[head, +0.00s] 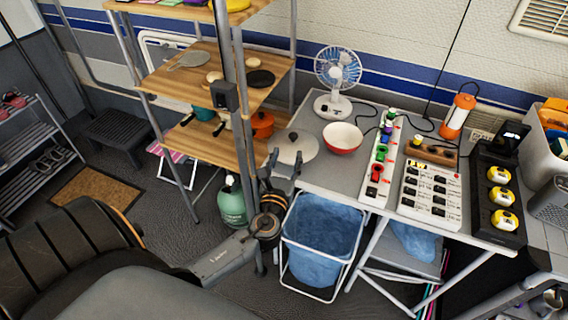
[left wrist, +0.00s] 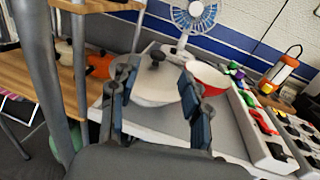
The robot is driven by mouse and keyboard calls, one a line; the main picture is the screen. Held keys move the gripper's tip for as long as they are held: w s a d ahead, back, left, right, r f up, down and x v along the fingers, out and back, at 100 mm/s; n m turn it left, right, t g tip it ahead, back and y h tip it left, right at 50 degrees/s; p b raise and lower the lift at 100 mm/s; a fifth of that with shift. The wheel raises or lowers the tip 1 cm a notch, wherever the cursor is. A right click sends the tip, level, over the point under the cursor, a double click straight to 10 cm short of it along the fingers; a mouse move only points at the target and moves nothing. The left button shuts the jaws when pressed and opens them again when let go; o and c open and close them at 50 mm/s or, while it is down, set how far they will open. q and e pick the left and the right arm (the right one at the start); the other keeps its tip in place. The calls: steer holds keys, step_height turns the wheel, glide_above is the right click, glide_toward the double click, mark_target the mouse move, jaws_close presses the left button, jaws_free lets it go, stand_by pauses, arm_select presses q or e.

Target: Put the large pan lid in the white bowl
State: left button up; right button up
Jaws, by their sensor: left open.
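The large pan lid (head: 305,147) is pale with a dark knob. It rests at the left end of the grey table, and it also shows in the left wrist view (left wrist: 155,88). The bowl (head: 343,139), white inside and red outside, stands on the table just right of the lid; in the left wrist view the bowl (left wrist: 210,78) is partly hidden by a finger. My left gripper (head: 284,162) is open and empty at the near side of the lid, its fingers spread either side of the lid in the wrist view. Contact cannot be told. My right gripper is not seen.
A white fan (head: 335,75) stands behind the bowl. A wooden shelf unit (head: 205,75) with a metal post rises close left of my left gripper. A power strip (head: 381,160) lies right of the bowl. A blue-lined bin (head: 318,225) stands below the table's front edge.

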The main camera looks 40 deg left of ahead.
arm_select(q)
steer(key=shift+v, duration=1.65)
steer(key=shift+f, duration=0.1)
steer(key=s+d+f+n+g+h, duration=0.1)
steer(key=s+f+n+g, duration=0.25)
steer(key=f, duration=0.85)
steer(key=s+d+f+n+g+h, duration=0.1)
steer(key=s+f+n+g+h, duration=0.3)
steer(key=f, duration=0.7)
steer(key=s+d+f+n+g+y, duration=0.15)
steer(key=s+f+n, duration=0.4)
steer(key=f, duration=0.65)
steer(key=s+d+f+n+g+h, duration=0.1)
steer(key=s+d+f+n+g, duration=0.1)
steer(key=s+f+n, duration=0.3)
steer(key=s+d+f+n+g+h, duration=0.1)
steer(key=s+f+n, duration=0.4)
steer(key=s, duration=0.8)
steer(key=s+d+f+n+g+h, duration=0.2)
steer(key=s+f+n, duration=0.3)
steer(key=s, duration=0.4)
steer(key=shift+s+d+f+n+g, duration=0.35)
steer(key=shift+d+g, duration=0.15)
steer(key=shift+g, duration=0.2)
